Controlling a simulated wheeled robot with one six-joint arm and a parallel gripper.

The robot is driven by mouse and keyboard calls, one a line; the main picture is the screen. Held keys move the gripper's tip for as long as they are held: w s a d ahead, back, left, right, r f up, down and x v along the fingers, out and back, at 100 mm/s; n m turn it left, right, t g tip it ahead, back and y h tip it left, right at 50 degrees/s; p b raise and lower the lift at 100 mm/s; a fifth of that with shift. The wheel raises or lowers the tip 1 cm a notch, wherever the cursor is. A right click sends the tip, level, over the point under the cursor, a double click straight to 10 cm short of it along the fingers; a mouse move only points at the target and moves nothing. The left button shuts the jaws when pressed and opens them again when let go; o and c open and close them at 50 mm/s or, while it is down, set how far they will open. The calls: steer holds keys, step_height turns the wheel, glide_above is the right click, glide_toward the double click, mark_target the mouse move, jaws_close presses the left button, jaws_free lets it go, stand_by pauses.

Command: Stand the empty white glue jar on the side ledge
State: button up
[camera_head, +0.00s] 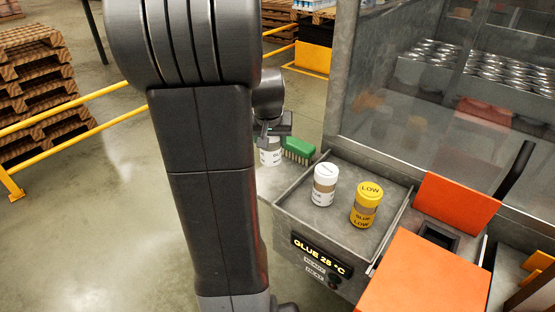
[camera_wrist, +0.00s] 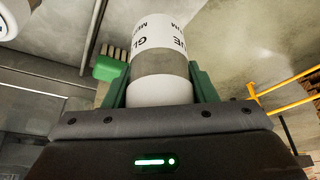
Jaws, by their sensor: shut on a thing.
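My gripper (camera_head: 271,136) is shut on a white glue jar with a grey-brown band (camera_wrist: 160,60). In the wrist view its green fingers press on both sides of the jar. In the head view this jar (camera_head: 270,157) shows below my gripper, over the side ledge (camera_head: 274,184), left of a green brush. My arm partly covers it, and I cannot tell whether its base touches the ledge. A second white jar with a brown band (camera_head: 325,184) stands upright in the grey tray (camera_head: 292,206). A yellow jar marked LOW (camera_head: 366,204) stands to its right.
The green brush (camera_head: 298,150) lies close beside the held jar; it also shows in the wrist view (camera_wrist: 108,67). A clear guard panel (camera_head: 400,120) rises behind the tray. Orange covers (camera_head: 425,275) are at the right. Yellow rails (camera_head: 70,118) and pallets stand at the left.

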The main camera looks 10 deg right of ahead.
mark_target(270, 147)
step_height(270, 147, down, 7)
steer(key=shift+f, duration=0.15)
stand_by(0.4)
steer(key=shift+f, duration=0.2)
steer(key=o, duration=1)
steer(key=shift+c, duration=0.2)
steer(key=shift+r, duration=0.1)
steer(key=shift+s+r, duration=0.1)
steer(key=shift+r, duration=0.35)
steer(key=v, duration=1.1)
steer(key=shift+s+a+r, duration=0.1)
steer(key=shift+s+r, duration=0.05)
steer(key=shift+s, duration=0.05)
